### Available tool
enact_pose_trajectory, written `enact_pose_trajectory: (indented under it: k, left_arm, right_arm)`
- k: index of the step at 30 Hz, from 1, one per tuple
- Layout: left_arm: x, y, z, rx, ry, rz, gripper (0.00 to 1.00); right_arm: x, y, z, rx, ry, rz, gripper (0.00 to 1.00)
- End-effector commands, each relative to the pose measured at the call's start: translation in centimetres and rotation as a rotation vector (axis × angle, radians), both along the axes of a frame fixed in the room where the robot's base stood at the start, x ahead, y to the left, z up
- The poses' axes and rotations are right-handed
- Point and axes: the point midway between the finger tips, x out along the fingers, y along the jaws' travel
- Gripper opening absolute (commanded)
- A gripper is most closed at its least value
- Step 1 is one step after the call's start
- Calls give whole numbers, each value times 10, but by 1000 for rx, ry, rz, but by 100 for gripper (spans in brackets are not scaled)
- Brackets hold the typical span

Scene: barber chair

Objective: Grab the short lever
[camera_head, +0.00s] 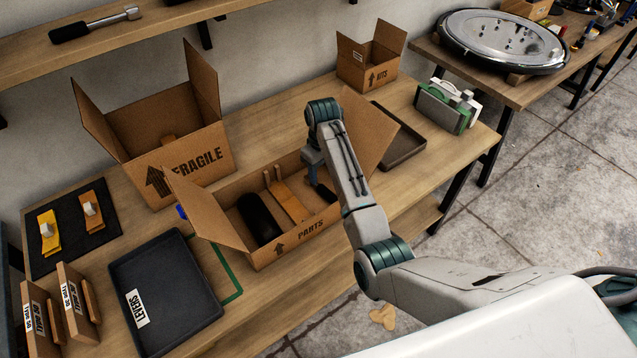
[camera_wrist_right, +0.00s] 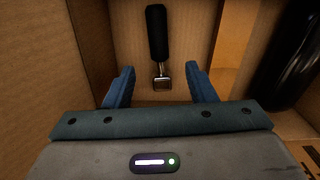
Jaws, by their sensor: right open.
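A short lever (camera_wrist_right: 157,38) with a black grip and a metal end lies on the cardboard floor of the open PARTS box (camera_head: 303,236). My right gripper (camera_head: 318,180) reaches down into the right part of that box, partly hidden by its arm. In the right wrist view the blue fingers of my right gripper (camera_wrist_right: 160,84) are apart, with the lever's metal end showing between them and its grip extending beyond the fingertips. Nothing is held. My left gripper is not in view.
The PARTS box also holds a black cylinder (camera_head: 259,217) and an orange-brown piece (camera_head: 288,201); its raised flaps stand around the arm. A dark LEVERS tray (camera_head: 180,290) lies empty at front left. A FRAGILE box (camera_head: 190,163) stands behind.

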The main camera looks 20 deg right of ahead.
Motion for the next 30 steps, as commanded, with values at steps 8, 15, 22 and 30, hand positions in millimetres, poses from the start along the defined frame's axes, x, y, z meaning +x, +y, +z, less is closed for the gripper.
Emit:
enact_pose_trajectory:
  k: [8, 15, 22, 30]
  left_arm:
    - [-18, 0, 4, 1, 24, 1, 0]
    - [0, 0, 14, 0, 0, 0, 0]
    - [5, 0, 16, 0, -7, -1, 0]
    - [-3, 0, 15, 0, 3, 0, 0]
  right_arm:
    - [1, 0, -24, 0, -1, 0, 51]
    - [7, 1, -54, -1, 2, -1, 51]
    - [7, 1, -73, 0, -1, -1, 51]
    - [7, 1, -73, 0, -2, -1, 33]
